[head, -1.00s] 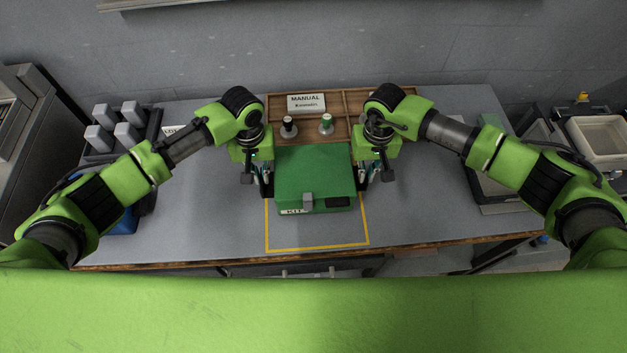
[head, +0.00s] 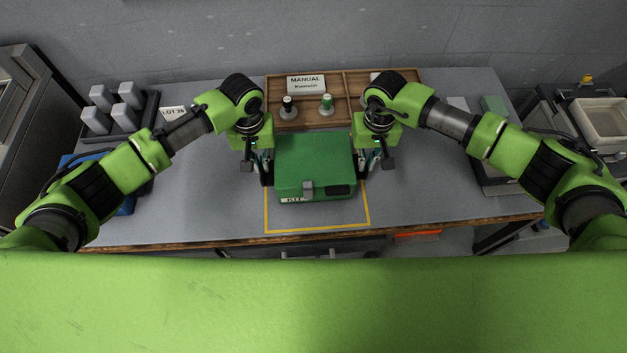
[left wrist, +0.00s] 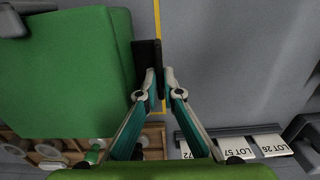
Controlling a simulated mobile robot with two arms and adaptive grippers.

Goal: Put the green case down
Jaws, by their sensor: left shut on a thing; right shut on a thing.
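The green case (head: 314,165), with a KIT label and a grey latch on its front, is level between my two grippers. My left gripper (head: 266,176) is shut at its left side, and my right gripper (head: 363,172) is shut at its right side. In the left wrist view, the fingers of my left gripper (left wrist: 158,80) close on a black handle (left wrist: 146,62) on the side of the green case (left wrist: 65,75). A yellow outline (head: 318,231) on the table shows in front of the case. I cannot tell whether the case touches the table.
A wooden tray (head: 345,88) with a MANUAL card (head: 306,84) and two knobbed pieces stands behind the case. A dark rack (head: 150,118) with grey blocks is at the left. The grey table (head: 205,205) is clear beside the outline.

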